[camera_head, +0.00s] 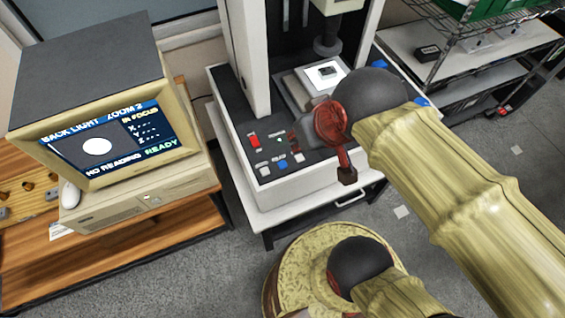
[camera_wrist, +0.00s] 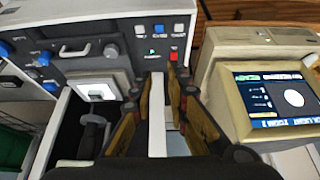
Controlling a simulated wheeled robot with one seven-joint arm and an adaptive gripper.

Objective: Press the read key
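The control panel of the measuring machine shows in the head view (camera_head: 238,130) and at the top of the wrist view. It carries a red switch (camera_head: 254,141), a blue key (camera_head: 282,165), white keys (camera_head: 264,170) (camera_head: 298,158) and a small green mark. In the wrist view the blue key (camera_wrist: 158,30) sits in a row above the red switch (camera_wrist: 174,54). The key labels are too small to read surely. My gripper (camera_head: 322,152) is above the machine's front edge, right of the keys. In the wrist view its fingers (camera_wrist: 163,76) are apart, with nothing between them.
A computer screen (camera_head: 108,142) at left reads "NO READING", "READY" and "IN FOCUS". A white plate with a small dark part (camera_head: 326,72) lies on the machine's stage. The machine's column (camera_head: 245,55) rises behind the panel. A wire rack stands at right.

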